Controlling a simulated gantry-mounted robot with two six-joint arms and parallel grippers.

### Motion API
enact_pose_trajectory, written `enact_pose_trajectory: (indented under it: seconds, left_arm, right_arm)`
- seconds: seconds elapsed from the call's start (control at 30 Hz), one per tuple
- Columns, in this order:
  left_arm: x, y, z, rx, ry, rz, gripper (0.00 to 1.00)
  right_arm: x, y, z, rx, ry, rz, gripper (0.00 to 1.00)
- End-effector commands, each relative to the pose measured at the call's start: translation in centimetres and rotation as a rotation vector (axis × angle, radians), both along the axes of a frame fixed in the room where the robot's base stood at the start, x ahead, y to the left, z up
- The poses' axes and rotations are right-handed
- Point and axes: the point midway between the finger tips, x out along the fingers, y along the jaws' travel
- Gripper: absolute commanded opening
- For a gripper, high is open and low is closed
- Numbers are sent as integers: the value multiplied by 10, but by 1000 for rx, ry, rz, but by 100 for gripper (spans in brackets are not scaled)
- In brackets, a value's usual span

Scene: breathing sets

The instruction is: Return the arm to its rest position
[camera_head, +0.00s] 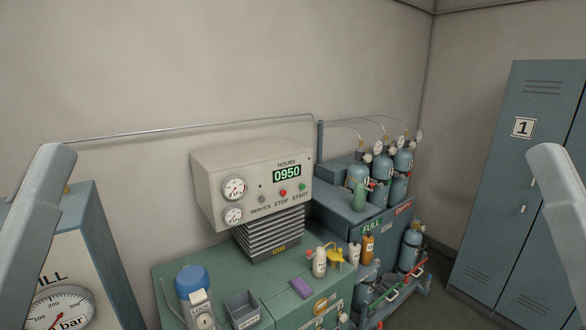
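A pale grey link of my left arm rises along the left edge of the head view, and a matching link of my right arm rises along the right edge. Both run out of the picture at the bottom. Neither gripper shows, so their fingers and anything in them are hidden. Neither visible link appears to hold anything.
A green bench (175,268) holds a blue-topped device (192,282), a grey bin (243,308), a purple block (300,288) and bottles. A compressor panel (255,180) stands behind. Gas cylinders (381,168) stand right, a locker (515,190) far right, a gauge cabinet (100,250) left.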

Motion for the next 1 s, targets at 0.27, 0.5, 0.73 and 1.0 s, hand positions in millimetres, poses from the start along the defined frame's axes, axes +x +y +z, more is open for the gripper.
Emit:
enact_pose_trajectory:
  seconds: [0.27, 0.5, 0.73, 1.0]
  left_arm:
    - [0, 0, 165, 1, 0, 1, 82]
    - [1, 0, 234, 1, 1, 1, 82]
    - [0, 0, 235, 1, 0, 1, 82]
    - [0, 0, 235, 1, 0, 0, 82]
  right_arm:
    - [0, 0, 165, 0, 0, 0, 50]
    - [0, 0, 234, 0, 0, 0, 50]
    - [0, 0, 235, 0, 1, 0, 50]
    - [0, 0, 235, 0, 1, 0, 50]
